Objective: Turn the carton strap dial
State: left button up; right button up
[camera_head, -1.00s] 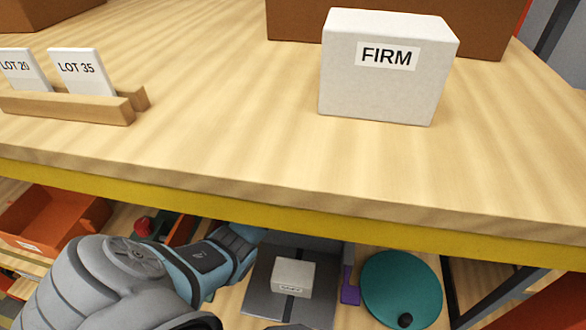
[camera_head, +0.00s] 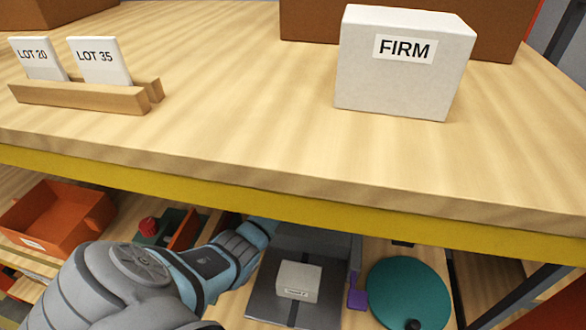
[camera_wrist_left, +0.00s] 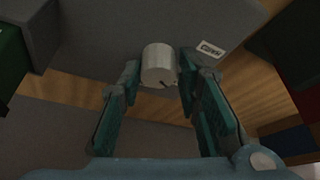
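In the left wrist view a pale round dial (camera_wrist_left: 158,64) with a short dark mark stands out from a grey housing (camera_wrist_left: 100,25). A small white label (camera_wrist_left: 210,49), too blurred to read, is right of it. My left gripper (camera_wrist_left: 159,72) is open, its teal fingers on either side of the dial's end with narrow gaps; I cannot tell whether either touches. In the head view the shelf edge hides this gripper and the dial. A white carton (camera_head: 298,281) sits on a grey plate (camera_head: 262,306) crossed by a dark strap (camera_head: 292,315). My right gripper is not in view.
The upper shelf (camera_head: 230,130) overhangs my left arm. On it stand a white "FIRM" box (camera_head: 400,85) and "LOT 20" (camera_head: 38,58) and "LOT 35" (camera_head: 98,62) cards. Below, a purple part (camera_head: 357,297) and teal disc (camera_head: 408,294) are right of the plate; an orange bin (camera_head: 60,215) is left.

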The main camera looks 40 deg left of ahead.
pick_arm(q)
grip_shut()
jog(key=shift+r+m+p, duration=0.1)
jog(key=shift+m+p, duration=0.6)
jog(key=shift+p, duration=0.05)
jog(key=shift+m+t+h+p, duration=0.3)
jog(key=shift+m+t+h, duration=0.15)
jog(key=shift+m, duration=0.35)
jog(key=m, duration=0.2)
jog(key=m+t+h, duration=0.1)
jog(key=m, duration=0.1)
jog(key=shift+a+h, duration=0.2)
jog(key=shift+h, duration=0.05)
jog(key=shift+m+h, duration=0.9)
jog(key=shift+m, duration=1.6)
